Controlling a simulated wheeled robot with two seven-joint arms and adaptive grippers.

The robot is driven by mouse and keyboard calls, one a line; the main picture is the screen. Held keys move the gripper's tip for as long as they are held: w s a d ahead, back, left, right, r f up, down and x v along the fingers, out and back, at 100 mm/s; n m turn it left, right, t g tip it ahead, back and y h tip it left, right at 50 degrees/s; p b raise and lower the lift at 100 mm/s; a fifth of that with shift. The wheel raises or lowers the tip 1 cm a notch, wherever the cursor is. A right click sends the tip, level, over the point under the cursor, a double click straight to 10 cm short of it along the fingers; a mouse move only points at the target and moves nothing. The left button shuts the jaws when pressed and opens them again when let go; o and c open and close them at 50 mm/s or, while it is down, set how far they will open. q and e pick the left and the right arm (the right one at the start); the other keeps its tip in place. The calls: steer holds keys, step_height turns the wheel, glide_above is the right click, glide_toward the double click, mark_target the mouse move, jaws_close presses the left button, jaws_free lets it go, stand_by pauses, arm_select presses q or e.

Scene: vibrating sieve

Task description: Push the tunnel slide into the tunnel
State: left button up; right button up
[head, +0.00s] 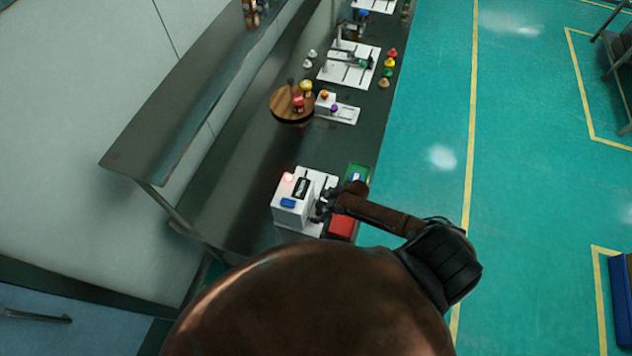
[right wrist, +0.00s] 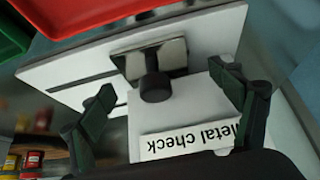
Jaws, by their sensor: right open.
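The white tunnel box (head: 290,213) stands on the dark bench in the head view, with a blue button and a red glowing light on top. In the right wrist view the box (right wrist: 180,112) carries a "Metal check" label. What looks like the tunnel slide (right wrist: 176,50) is a shiny metal plate with a black knob (right wrist: 155,88), at the box's edge on a white base. My right gripper (right wrist: 164,80) is open, its fingers apart on either side of the knob and box. In the head view my right gripper (head: 323,205) is beside the box. My left gripper is out of view.
A red tray (head: 342,226) and a green tray (head: 358,171) sit at the bench's right edge near my right arm. Farther up the bench are a round wooden board (head: 285,108), a white station (head: 345,72) and several coloured knobs. A raised shelf runs along the left.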

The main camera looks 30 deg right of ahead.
steer(key=p+v, duration=0.2)
steer(key=v, duration=0.1)
steer(key=shift+p+v, duration=0.3)
steer(key=shift+v, duration=2.6)
